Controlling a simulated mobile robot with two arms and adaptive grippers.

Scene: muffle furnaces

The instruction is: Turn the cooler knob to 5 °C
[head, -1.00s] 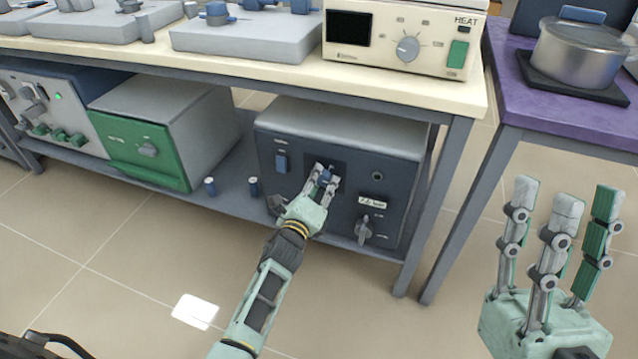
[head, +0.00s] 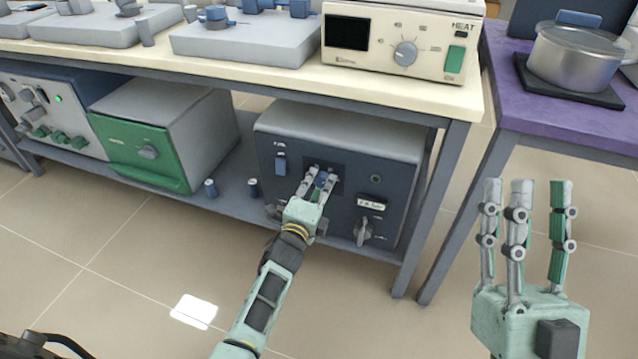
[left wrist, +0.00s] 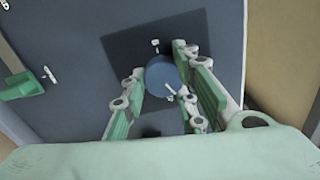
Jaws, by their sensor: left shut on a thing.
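A round blue knob (head: 321,180) sits on a dark panel in the blue front of a grey box (head: 340,130) on the lower shelf, apparently the cooler. My left gripper (head: 320,182) reaches in from below and is shut on this knob. In the left wrist view the fingers (left wrist: 163,90) stand on both sides of the blue knob (left wrist: 160,76), with a white mark at its lower right edge. Another small white mark is above it on the panel. The temperature markings are too small to read. My right gripper (head: 525,235) is open and empty, fingers up, at the right.
The box also has a blue switch (head: 280,165), a small label (head: 371,202) and a grey lower knob (head: 363,231). A green-fronted box (head: 135,160) stands to its left. The tabletop edge (head: 250,75) overhangs the shelf. A table leg (head: 437,205) stands to the right.

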